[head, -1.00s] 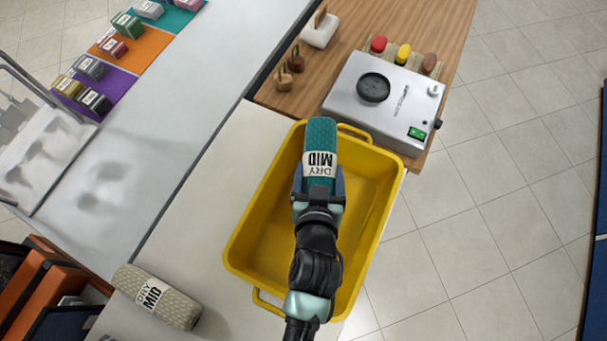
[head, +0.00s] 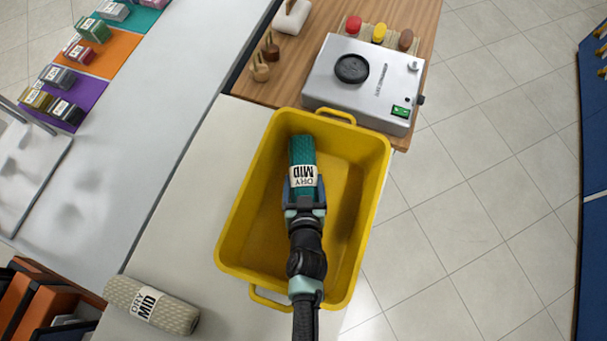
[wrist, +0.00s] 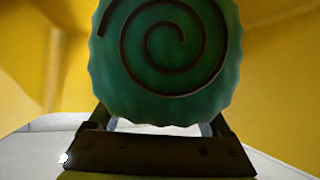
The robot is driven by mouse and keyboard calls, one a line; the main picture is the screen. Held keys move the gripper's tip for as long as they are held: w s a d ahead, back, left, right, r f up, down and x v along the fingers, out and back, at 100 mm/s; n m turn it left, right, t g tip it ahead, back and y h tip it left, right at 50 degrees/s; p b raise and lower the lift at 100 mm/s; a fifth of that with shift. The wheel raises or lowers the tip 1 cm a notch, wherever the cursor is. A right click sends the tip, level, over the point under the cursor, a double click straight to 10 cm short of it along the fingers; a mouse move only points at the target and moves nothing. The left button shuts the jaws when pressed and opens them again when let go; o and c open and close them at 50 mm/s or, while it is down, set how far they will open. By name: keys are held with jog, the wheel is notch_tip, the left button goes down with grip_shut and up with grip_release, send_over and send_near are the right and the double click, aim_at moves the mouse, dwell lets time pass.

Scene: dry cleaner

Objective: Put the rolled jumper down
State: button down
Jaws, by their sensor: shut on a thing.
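The rolled jumper (head: 302,153) is teal with a white "DRY MID" band. My gripper (head: 304,190) is shut on its near end, and the jumper points away from it toward the far end of the yellow tub (head: 233,222). Jumper and gripper are over the tub and appear to be down inside its walls; I cannot tell whether the jumper touches the floor. In the wrist view the jumper's spiral end (wrist: 165,55) fills the middle, with yellow walls around it. A second roll, beige with a "DRY MID" band (head: 151,305), lies on the counter left of the tub.
A silver device (head: 365,85) with a black dial stands on the wooden counter (head: 260,95) beyond the tub. Wooden-handled tools (head: 265,58) are to its left. Small labelled blocks sit on coloured mats (head: 135,52) at far left.

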jog(key=shift+w+f+b, duration=0.15)
jog(key=shift+f+b, duration=0.25)
jog(key=shift+f, duration=0.85)
jog(key=shift+f, duration=0.2)
grip_release()
jog(key=shift+r, duration=0.1)
